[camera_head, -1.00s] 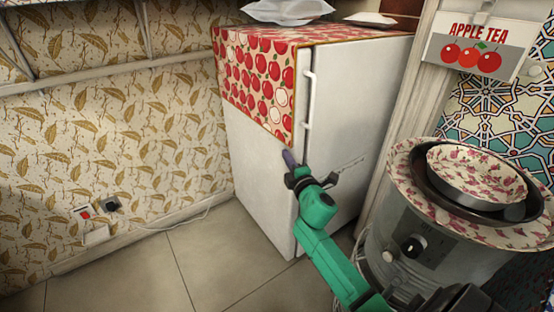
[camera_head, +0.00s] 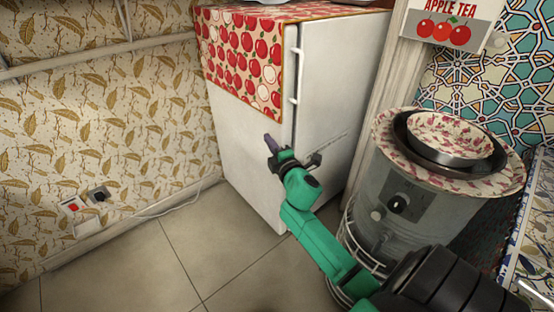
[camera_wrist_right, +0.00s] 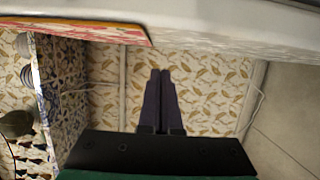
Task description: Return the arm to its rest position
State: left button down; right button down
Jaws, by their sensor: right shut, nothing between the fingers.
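My right arm is green and reaches in from the lower right of the head view. My right gripper (camera_head: 269,141) is at its end, in front of the white fridge (camera_head: 245,155), below the apple-print cloth. Its dark purple fingers are shut with nothing between them. In the right wrist view the two fingers (camera_wrist_right: 160,76) lie side by side and point toward the leaf-patterned wall. I cannot tell how far the fingers are from the fridge. My left gripper is not in view.
A grey metal samovar (camera_head: 395,205) with a floral bowl (camera_head: 455,135) on top stands right of my arm, close to it. The fridge handle (camera_head: 297,75) sticks out above the gripper. The tiled floor (camera_head: 150,262) at left is clear. A wall socket (camera_head: 85,203) has a cable.

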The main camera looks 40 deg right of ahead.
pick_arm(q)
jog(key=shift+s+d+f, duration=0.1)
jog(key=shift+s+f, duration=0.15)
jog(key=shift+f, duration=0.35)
pick_arm(e)
jog(key=v, duration=0.8)
jog(key=shift+d, duration=0.3)
jog(key=shift+f, duration=0.2)
